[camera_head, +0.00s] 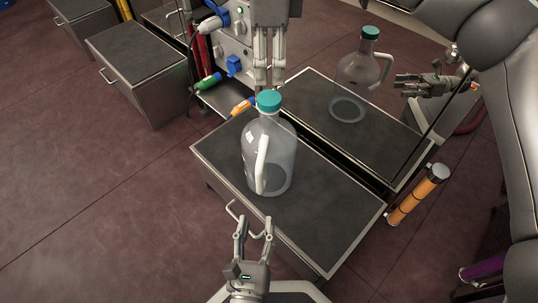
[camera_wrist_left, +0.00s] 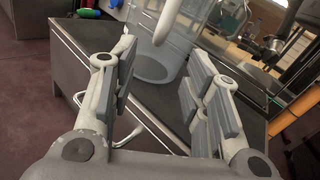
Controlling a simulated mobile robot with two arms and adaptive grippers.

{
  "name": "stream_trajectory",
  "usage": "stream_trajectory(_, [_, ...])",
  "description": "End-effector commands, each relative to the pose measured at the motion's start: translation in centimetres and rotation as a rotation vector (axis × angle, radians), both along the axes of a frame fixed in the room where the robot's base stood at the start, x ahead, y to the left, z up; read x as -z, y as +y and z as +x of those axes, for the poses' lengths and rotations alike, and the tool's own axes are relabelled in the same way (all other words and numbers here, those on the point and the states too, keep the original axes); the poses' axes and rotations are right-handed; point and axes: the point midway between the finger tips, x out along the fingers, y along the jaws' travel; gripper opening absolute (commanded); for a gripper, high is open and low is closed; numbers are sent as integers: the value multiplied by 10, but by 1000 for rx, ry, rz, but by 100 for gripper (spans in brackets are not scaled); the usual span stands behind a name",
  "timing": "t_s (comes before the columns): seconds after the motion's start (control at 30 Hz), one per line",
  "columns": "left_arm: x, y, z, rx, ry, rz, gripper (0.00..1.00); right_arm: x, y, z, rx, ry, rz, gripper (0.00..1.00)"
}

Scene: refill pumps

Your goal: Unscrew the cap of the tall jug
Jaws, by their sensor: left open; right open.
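The tall jug (camera_head: 284,162), clear with a white handle (camera_head: 262,165), stands upright on a dark-topped cabinet (camera_head: 330,215). Its teal cap (camera_head: 268,100) is on its neck. My right gripper (camera_head: 266,84) points down from above, open, with its fingertips just over or behind the cap; I cannot tell whether they touch it. My left gripper (camera_head: 254,222) is open and empty in front of the jug, at the cabinet's near edge. The left wrist view shows the jug's lower body (camera_wrist_left: 155,65) beyond the open fingers, apart from them. The cap is outside that view.
A second jug (camera_head: 362,75) and gripper (camera_head: 430,85) at the upper right look like a mirror reflection. A panel with blue and green fittings (camera_head: 232,66) stands behind the cabinet. An orange cylinder (camera_head: 416,196) is at its right. Another cabinet (camera_head: 140,60) is at upper left.

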Motion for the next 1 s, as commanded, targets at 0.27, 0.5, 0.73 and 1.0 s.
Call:
stream_trajectory(0.27, [-2,-5,49,-3,-6,-1,43,1,0,-1,-1,3,2,66])
stream_trajectory(0.5, [-1,-9,85,-2,-4,2,43,1,1,-1,-1,4,3,66])
stream_trajectory(0.73, [-1,-11,98,0,-2,3,43,1,1,-1,-1,4,3,66])
stream_trajectory(1.0, [-1,-11,98,0,-2,3,41,1,1,-1,-1,4,3,66])
